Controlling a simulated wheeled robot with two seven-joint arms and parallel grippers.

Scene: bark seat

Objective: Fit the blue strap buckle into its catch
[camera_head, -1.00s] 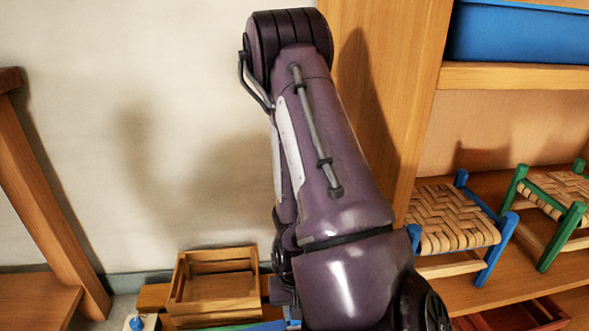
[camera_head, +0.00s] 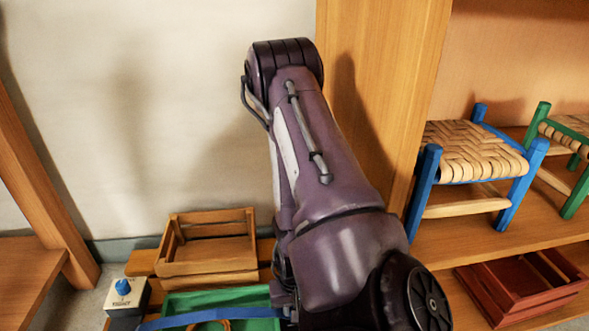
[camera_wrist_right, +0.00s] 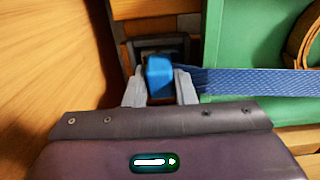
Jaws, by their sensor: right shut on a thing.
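The blue strap (camera_head: 215,315) runs across the front of the green tray (camera_head: 222,300) toward my right arm in the head view. In the right wrist view, the blue buckle (camera_wrist_right: 159,77) at the strap's end sits between the fingertips of my right gripper (camera_wrist_right: 160,88), which is shut on it. The strap (camera_wrist_right: 260,82) leads off to the right from there. A dark square fitting, seemingly the catch (camera_wrist_right: 150,46), lies just beyond the buckle and is partly covered by it. I cannot tell whether the two touch. In the head view my arm hides the buckle and catch.
A wooden crate (camera_head: 208,262) stands behind the green tray. A small box with a blue knob (camera_head: 123,287) is at the left. Shelves at the right hold a blue woven stool (camera_head: 470,155), a green one (camera_head: 566,137) and a red crate (camera_head: 522,283).

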